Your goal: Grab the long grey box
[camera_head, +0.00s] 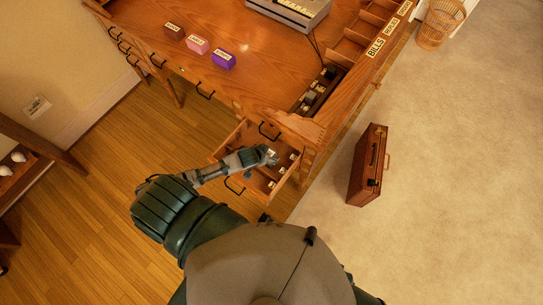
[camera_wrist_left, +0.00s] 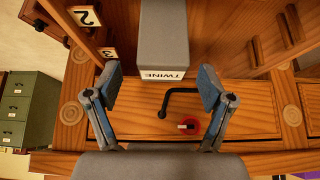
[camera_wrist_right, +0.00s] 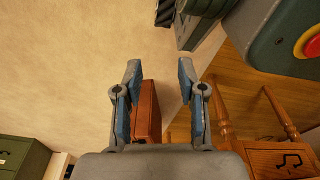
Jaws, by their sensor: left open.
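The long grey box (camera_wrist_left: 165,35), with a white label reading TWINE on its near end, shows in the left wrist view inside a wooden compartment. My left gripper (camera_wrist_left: 160,82) is open, its fingers on either side of the box's labelled end and apart from it. In the head view the left gripper (camera_head: 268,157) is over the pulled-out drawer (camera_head: 222,153); I cannot clearly make out the box there. My right gripper (camera_wrist_right: 158,75) is open and empty in the right wrist view, over the floor; it does not show in the head view.
The desk (camera_head: 150,45) carries brown, pink and purple labelled blocks (camera_head: 223,60) and a grey machine (camera_head: 290,10). A brown suitcase (camera_head: 368,165) stands on the carpet at right. A black handle (camera_wrist_left: 180,98) and red disc (camera_wrist_left: 187,126) are near the left gripper.

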